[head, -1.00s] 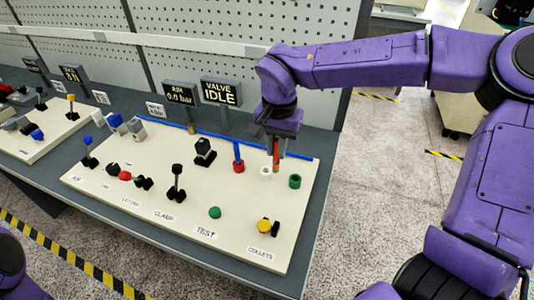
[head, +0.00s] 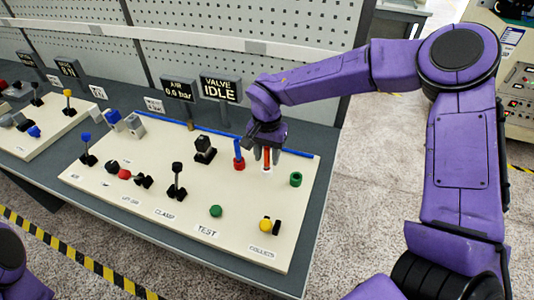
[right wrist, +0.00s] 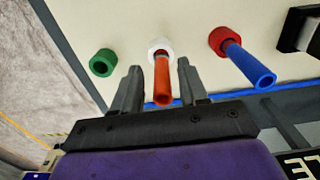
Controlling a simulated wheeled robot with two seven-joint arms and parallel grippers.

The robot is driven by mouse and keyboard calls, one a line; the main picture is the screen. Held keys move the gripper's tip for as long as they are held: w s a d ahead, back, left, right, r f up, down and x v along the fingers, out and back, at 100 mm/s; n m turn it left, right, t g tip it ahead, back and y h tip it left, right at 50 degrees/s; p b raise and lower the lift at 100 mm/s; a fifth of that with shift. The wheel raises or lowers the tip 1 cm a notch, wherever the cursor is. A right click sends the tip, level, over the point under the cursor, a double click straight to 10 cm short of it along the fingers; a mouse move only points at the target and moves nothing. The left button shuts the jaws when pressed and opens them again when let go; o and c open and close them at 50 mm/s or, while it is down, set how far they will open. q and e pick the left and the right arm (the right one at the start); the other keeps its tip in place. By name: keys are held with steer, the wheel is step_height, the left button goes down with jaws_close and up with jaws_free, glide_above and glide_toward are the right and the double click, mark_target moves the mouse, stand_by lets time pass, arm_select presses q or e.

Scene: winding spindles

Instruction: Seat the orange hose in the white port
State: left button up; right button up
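The orange hose (head: 267,156) stands upright with its lower end in the white port (head: 266,170). In the right wrist view the hose (right wrist: 162,82) meets the white port (right wrist: 160,47) inside its ring; how deep it sits is hidden. My right gripper (head: 266,157) is above the port with one finger on each side of the hose. In the right wrist view the gripper (right wrist: 158,68) is open, with a visible gap between each finger and the hose. My left gripper is out of view.
A blue hose stands in the red port (head: 239,163) just left of the gripper. The green port (head: 296,179) is to the right. A black switch block (head: 204,149) stands farther left.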

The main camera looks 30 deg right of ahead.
steer(key=shift+s+r, duration=0.1)
steer(key=shift+r, duration=0.05)
step_height(320, 180, up, 12)
steer(key=shift+w+b, duration=0.2)
steer(key=shift+b, duration=0.15)
